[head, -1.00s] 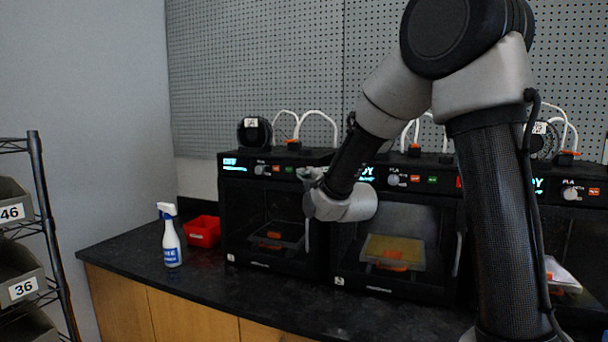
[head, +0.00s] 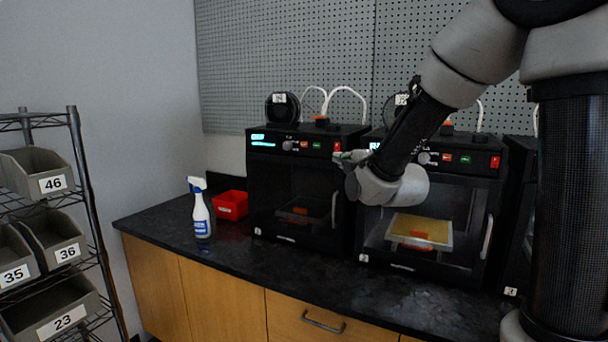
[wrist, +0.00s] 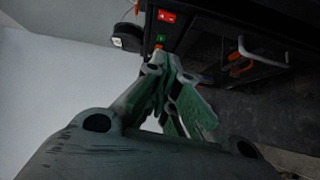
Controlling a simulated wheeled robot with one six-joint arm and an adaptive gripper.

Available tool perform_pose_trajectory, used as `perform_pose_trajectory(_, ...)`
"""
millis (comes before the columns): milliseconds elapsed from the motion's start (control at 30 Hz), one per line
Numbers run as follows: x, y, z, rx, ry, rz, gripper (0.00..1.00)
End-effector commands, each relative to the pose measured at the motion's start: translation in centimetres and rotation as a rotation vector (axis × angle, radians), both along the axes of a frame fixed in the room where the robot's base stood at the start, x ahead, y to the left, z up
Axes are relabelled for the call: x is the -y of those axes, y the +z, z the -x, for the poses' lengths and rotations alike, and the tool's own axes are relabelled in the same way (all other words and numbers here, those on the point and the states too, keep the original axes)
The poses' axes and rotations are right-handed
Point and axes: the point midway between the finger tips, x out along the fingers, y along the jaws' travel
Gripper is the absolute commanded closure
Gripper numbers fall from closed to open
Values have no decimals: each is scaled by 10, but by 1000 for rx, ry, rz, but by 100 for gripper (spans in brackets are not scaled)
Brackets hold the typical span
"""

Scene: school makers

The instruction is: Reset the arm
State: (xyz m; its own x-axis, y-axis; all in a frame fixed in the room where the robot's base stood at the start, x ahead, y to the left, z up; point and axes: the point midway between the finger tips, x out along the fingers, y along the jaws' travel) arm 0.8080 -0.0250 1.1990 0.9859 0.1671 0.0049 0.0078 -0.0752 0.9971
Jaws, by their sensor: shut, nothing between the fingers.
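My gripper (head: 346,158) is at the end of my bent arm in the head view, in front of the printers at the height of their control panels. It also shows in the wrist view (wrist: 180,80), where its green-grey fingers are drawn together with nothing held. My forearm and wrist hide part of the second printer. In the wrist view a printer's red and green buttons and its door handle lie beyond the fingers; the picture is tilted.
Black printers (head: 290,200) stand on a dark counter (head: 220,262). A spray bottle (head: 201,215) and a red bin (head: 231,206) stand left of them. A wire rack with grey numbered bins (head: 50,240) is at far left. Grey pegboard (head: 290,50) covers the back wall.

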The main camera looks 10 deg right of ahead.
Motion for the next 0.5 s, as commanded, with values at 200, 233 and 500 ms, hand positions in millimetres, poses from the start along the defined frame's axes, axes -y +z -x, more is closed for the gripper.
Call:
perform_pose_trajectory(200,-3,-116,43,-630,-95,-435,100)
perform_pose_trajectory(233,0,-127,57,-713,-138,-496,100)
perform_pose_trajectory(500,61,-144,222,-1213,-746,-952,100)
